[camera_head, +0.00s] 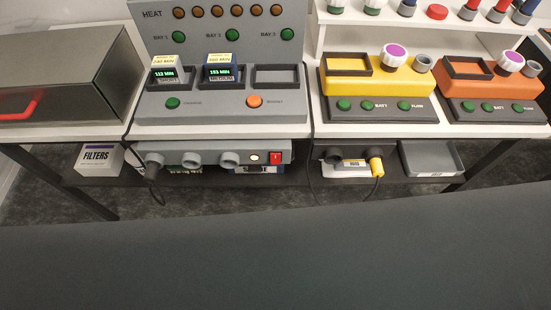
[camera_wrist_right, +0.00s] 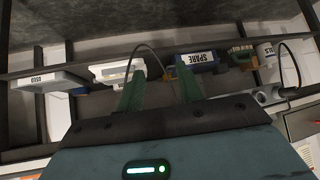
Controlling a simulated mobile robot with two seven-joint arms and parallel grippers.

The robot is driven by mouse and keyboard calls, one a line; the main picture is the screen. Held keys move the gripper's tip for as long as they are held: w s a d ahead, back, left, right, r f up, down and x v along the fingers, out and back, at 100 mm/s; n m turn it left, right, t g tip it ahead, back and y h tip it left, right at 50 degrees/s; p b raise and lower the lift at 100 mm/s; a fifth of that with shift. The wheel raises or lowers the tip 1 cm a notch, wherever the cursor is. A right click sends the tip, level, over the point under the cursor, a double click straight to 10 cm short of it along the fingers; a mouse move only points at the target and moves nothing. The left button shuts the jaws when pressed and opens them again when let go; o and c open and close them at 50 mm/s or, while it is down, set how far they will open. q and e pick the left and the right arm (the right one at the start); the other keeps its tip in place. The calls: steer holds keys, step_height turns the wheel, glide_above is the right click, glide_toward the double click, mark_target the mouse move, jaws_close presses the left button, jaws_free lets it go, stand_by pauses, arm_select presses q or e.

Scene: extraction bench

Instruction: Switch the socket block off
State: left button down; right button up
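The grey socket block (camera_head: 215,156) is mounted under the front edge of the bench in the head view. It has round sockets, with a black plug and cable in the left one. A small round light (camera_head: 254,157) on it looks lit. A red rocker switch (camera_head: 275,157) sits at its right end. My right gripper (camera_wrist_right: 160,72) shows in the right wrist view with its two green fingers apart and nothing between them. It points toward the shelf under the bench and is not touching the switch. Neither gripper shows in the head view.
Loose cables hang near the blocks.

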jaws_close()
steer(key=shift+d, duration=0.15)
stand_by(0.4)
stand_by(1.0)
